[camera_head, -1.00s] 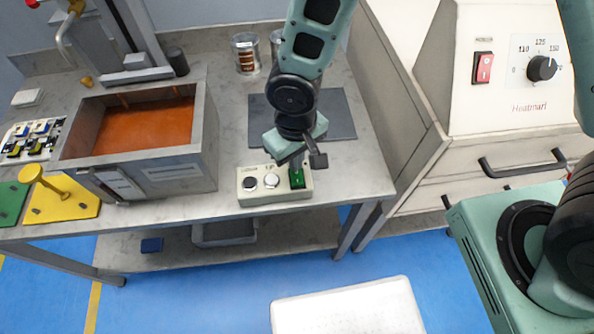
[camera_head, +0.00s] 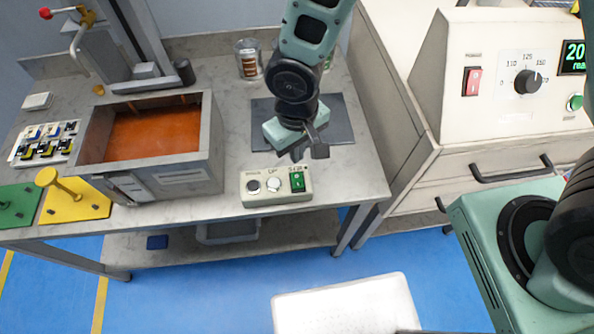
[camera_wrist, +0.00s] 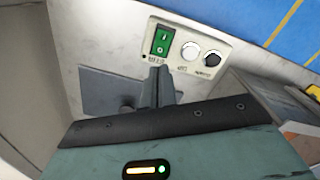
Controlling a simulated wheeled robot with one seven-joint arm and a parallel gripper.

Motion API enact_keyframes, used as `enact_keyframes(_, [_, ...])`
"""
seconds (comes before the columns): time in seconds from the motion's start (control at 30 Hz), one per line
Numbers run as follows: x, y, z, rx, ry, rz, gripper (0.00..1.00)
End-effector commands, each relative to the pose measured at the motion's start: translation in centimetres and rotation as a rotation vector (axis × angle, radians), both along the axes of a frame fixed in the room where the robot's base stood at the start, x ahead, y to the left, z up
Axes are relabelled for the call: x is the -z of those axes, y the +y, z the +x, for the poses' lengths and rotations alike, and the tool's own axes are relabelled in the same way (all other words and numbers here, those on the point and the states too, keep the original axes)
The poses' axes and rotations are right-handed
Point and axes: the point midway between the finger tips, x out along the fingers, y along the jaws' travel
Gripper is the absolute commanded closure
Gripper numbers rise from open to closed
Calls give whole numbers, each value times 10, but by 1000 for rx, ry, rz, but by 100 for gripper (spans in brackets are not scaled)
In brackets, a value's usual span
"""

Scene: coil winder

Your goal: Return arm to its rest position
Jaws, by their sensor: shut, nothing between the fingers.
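My gripper (camera_head: 297,154) hangs from my teal arm above the front of the workbench, over the near edge of a dark grey mat (camera_head: 340,125). Its fingers are together with nothing between them. In the wrist view my gripper (camera_wrist: 161,72) points toward a beige control box (camera_wrist: 219,52) with a green rocker switch and two round buttons. In the head view this control box (camera_head: 275,198) sits at the bench's front edge, just below my gripper. The fingertips appear clear of the switch (camera_head: 297,181).
A grey tank (camera_head: 212,150) of orange liquid stands left of my gripper. A glass jar (camera_head: 248,58) is behind. A heater unit (camera_head: 500,110) with a red switch, dial and lit display is on the right. A white surface (camera_head: 350,305) lies in front, above blue floor.

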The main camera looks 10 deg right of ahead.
Motion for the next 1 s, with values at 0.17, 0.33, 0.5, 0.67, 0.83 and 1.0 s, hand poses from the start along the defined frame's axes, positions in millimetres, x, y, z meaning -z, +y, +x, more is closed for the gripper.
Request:
enact_keyframes(0.17, [0, 0, 0, 0, 0, 0, 100])
enact_keyframes(0.33, [-5, -1, 0, -1, -3, 1, 100])
enact_keyframes(0.5, [-50, -12, -8, -21, -15, 10, 100])
enact_keyframes(0.67, [-109, -34, -33, -65, -19, 20, 100])
enact_keyframes(0.83, [-154, -59, -70, -119, -14, 33, 100])
enact_keyframes(1.0, [-177, -75, -99, -162, -9, 47, 100])
